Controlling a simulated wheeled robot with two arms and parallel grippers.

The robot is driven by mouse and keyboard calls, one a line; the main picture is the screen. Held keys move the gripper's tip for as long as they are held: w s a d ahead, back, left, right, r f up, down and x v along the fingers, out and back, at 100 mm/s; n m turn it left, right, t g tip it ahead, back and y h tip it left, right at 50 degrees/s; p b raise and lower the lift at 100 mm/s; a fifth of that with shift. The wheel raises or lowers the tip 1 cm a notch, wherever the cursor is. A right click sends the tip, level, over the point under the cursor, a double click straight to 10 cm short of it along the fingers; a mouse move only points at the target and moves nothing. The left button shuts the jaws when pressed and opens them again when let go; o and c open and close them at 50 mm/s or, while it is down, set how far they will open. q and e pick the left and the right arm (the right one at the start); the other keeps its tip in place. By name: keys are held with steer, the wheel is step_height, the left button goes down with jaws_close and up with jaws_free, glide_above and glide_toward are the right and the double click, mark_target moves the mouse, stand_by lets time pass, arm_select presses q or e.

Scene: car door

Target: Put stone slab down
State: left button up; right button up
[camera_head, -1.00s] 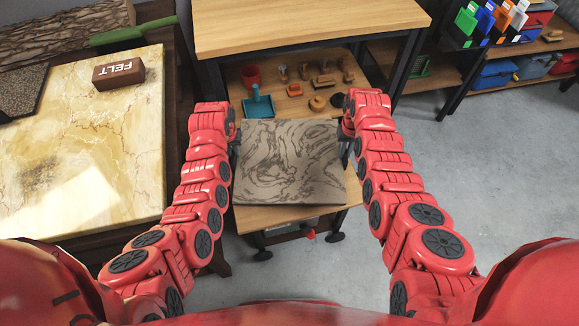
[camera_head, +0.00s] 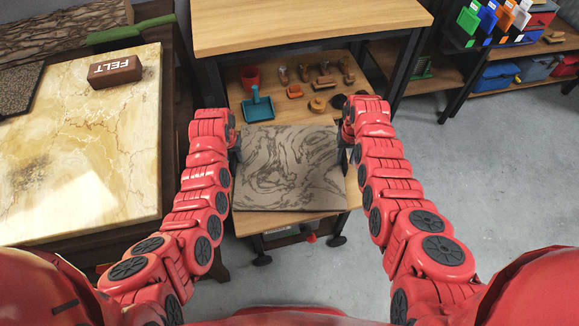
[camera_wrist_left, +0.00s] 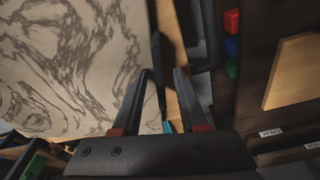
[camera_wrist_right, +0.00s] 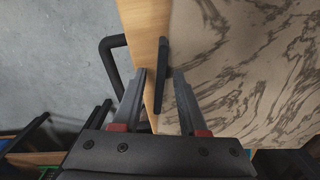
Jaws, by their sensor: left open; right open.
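The stone slab (camera_head: 289,168), grey-beige with dark swirls, lies flat on the wooden cart top (camera_head: 247,224). My left gripper (camera_head: 236,148) is at the slab's left edge, and my right gripper (camera_head: 345,150) is at its right edge. Both are open. In the left wrist view, the slab (camera_wrist_left: 70,65) lies left of and partly beneath the parted fingers (camera_wrist_left: 162,75). In the right wrist view, the slab (camera_wrist_right: 245,60) lies to the right, with its edge near the right finger of the gripper (camera_wrist_right: 158,78). I cannot tell whether any finger touches the slab.
A marble-topped table (camera_head: 80,150) with a FELT block (camera_head: 115,70) stands left. A wooden workbench (camera_head: 310,25) is behind. Floor at right is clear.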

arm_select(q)
step_height(320, 180, up, 12)
steer(key=s, duration=0.1)
steer(key=shift+s, duration=0.4)
arm_select(e)
step_height(320, 180, up, 12)
stand_by(0.5)
arm_select(q)
steer(key=shift+w+f, duration=0.1)
steer(key=shift+f, duration=0.05)
arm_select(e)
steer(key=shift+f, duration=0.1)
